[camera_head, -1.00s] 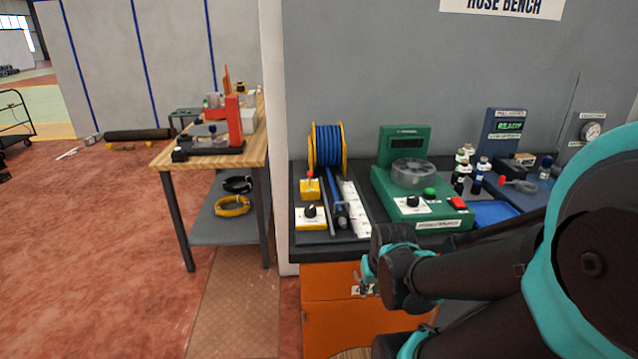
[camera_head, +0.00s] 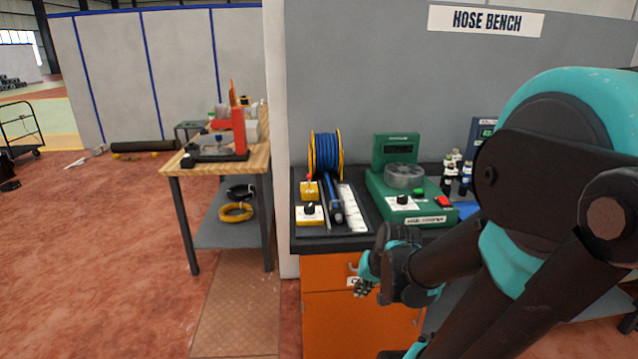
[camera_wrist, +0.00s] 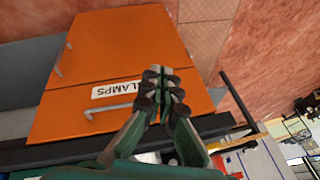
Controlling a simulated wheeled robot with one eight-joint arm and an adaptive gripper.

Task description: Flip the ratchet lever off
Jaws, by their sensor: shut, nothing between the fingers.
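A yellow box with a small red-tipped lever (camera_head: 309,186) stands at the left end of the hose bench, in front of the blue hose reel (camera_head: 326,153). It may be the ratchet lever; its setting is too small to tell. My gripper (camera_head: 362,288) is in front of the bench, below the worktop, before the orange cabinet (camera_head: 326,325). In the wrist view my gripper (camera_wrist: 160,72) is shut and empty, its fingertips over the orange cabinet with a "CLAMPS" label (camera_wrist: 118,89). The lever does not show clearly in the wrist view.
A box with a black knob (camera_head: 309,214), a blue-black hose tool (camera_head: 334,200) and a green machine (camera_head: 408,210) stand on the dark worktop. A wooden table (camera_head: 255,158) stands to the left. The red floor before it is clear. My arm hides the bench's right part.

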